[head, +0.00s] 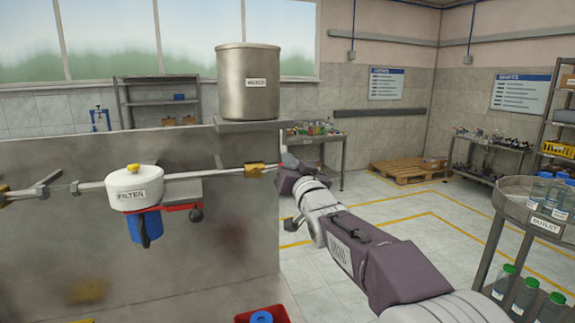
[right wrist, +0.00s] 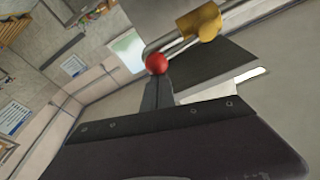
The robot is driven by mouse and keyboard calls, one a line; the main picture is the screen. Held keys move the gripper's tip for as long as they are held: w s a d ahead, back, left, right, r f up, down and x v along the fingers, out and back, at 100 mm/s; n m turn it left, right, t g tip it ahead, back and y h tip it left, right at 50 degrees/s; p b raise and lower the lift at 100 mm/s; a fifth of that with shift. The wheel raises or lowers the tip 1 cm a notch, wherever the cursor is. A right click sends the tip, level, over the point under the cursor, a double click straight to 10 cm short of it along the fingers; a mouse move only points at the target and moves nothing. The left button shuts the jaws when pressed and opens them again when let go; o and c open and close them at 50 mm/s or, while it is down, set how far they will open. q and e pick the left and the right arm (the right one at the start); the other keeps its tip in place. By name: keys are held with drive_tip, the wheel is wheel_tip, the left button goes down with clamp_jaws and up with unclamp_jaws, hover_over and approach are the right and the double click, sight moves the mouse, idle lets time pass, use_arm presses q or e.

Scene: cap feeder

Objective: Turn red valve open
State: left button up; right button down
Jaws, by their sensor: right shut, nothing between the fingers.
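The red valve shows in the right wrist view as a red ball knob (right wrist: 157,64) on a thin metal lever, which runs to a brass body (right wrist: 200,22) on a pipe. In the head view the brass body (head: 254,169) sits at the right end of the pipe, with a small bit of red beside it. My right gripper (head: 284,161) is at that pipe end, small and partly hidden by its own wrist. In the wrist view its dark fingertip (right wrist: 158,84) is right at the red knob. It is shut with nothing held. I cannot tell whether it touches the knob. My left gripper is out of view.
A white filter (head: 135,189) with a blue bowl hangs on the pipe, left of the brass body. A steel tank (head: 248,82) stands on a shelf above. A red crate (head: 262,314) is low in front. A round outlet table (head: 520,205) with bottles stands right.

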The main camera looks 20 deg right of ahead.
drive_tip(key=shift+d+f+m+b, duration=0.15)
drive_tip(key=shift+f+m+b, duration=0.3)
drive_tip(key=shift+m, duration=0.25)
drive_tip(key=shift+f, duration=0.1)
